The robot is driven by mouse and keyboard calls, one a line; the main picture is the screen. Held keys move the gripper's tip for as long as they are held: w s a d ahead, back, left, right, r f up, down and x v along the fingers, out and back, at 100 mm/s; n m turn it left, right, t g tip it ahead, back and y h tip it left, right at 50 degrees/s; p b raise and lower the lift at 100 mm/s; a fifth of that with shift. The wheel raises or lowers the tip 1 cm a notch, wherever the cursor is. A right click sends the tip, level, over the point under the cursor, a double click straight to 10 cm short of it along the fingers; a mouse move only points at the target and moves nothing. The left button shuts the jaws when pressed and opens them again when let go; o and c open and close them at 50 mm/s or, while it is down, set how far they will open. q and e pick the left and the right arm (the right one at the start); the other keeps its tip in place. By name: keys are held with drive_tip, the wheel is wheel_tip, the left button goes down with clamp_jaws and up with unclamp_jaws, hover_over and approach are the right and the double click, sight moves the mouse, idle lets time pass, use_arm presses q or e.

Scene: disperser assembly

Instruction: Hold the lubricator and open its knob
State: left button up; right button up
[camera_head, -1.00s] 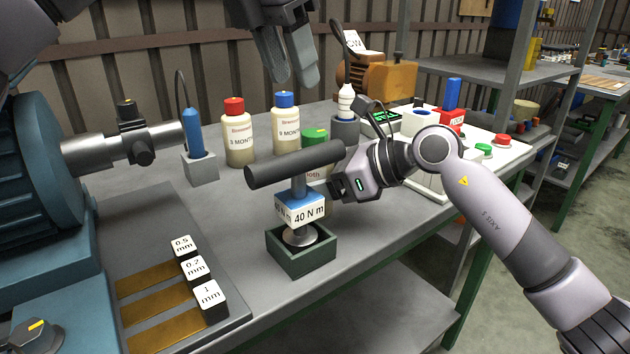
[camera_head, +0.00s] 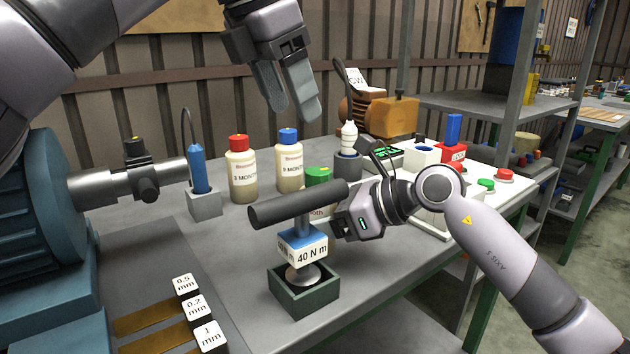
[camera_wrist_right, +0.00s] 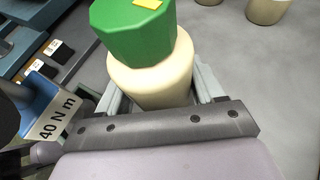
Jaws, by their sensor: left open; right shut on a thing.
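The lubricator is a cream bottle with a green knob (camera_head: 318,176). In the head view it stands behind the dark bar of a T-handled tool, which hides part of it. In the right wrist view, the green knob (camera_wrist_right: 135,30) with a yellow mark and the cream body (camera_wrist_right: 152,78) show close up. My right gripper (camera_wrist_right: 160,98) is shut on the body, one finger on each side, below the knob. My left gripper (camera_head: 291,112) is open and empty, fingers pointing down. In the picture it appears above and slightly left of the green knob; its exact depth is hard to tell.
The T-handled tool (camera_head: 298,205) stands in a dark green box (camera_head: 304,296) in front of the lubricator. A red-capped bottle (camera_head: 242,170) and a blue-capped bottle (camera_head: 289,161) stand behind it. A white bottle (camera_head: 348,137) in a grey holder is to the right.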

sight(316, 171)
use_arm(q)
drive_tip(key=shift+m, duration=0.8)
drive_tip(key=x, duration=1.1)
drive_tip(key=shift+f, duration=0.15)
drive_tip(key=c, duration=1.1)
